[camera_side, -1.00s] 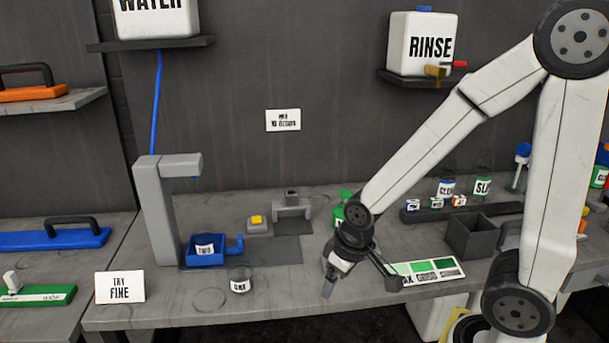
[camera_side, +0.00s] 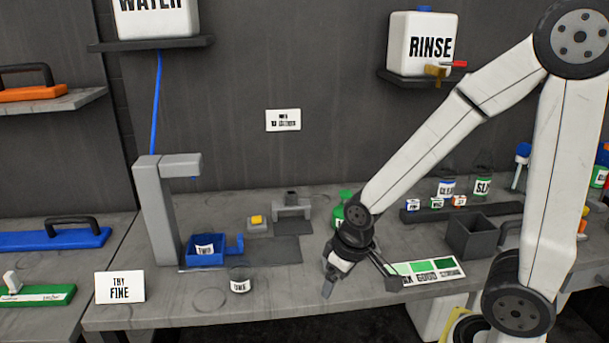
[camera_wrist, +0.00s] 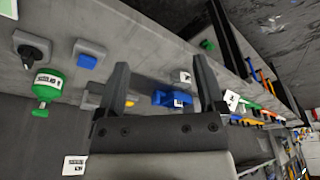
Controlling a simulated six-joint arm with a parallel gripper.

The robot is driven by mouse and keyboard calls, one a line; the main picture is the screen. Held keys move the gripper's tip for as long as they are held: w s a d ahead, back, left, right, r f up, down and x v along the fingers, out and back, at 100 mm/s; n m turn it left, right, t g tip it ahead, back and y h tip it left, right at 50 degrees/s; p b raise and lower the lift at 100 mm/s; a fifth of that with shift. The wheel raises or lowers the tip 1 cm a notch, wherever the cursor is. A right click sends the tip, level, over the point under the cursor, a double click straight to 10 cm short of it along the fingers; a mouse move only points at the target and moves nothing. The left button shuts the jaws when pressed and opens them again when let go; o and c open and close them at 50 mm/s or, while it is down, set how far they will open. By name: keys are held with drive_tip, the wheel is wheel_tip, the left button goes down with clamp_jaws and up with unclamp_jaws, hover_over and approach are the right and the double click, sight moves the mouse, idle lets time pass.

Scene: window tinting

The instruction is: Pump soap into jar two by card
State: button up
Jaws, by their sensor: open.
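A small clear jar (camera_side: 240,281) with a white label stands on the bench in front of a blue tray (camera_side: 206,258); its lettering is hard to read. The tray sits under a grey spout and bears a tag that seems to read TWO. It also shows in the wrist view (camera_wrist: 168,97). A green soap bottle (camera_side: 343,197) stands partly hidden behind my gripper (camera_side: 338,272); the wrist view shows it at left (camera_wrist: 47,84). My gripper is low over the bench, right of the jar. In the wrist view my gripper (camera_wrist: 162,66) is open and empty.
A colour card (camera_side: 433,266) with green bands lies right of my gripper. A grey open box (camera_side: 470,238) stands behind it. A yellow button block (camera_side: 257,223) is behind the tray. A sign (camera_side: 119,287) stands front left. Bench between jar and gripper is clear.

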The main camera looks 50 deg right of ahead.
clamp_jaws()
idle(1.8)
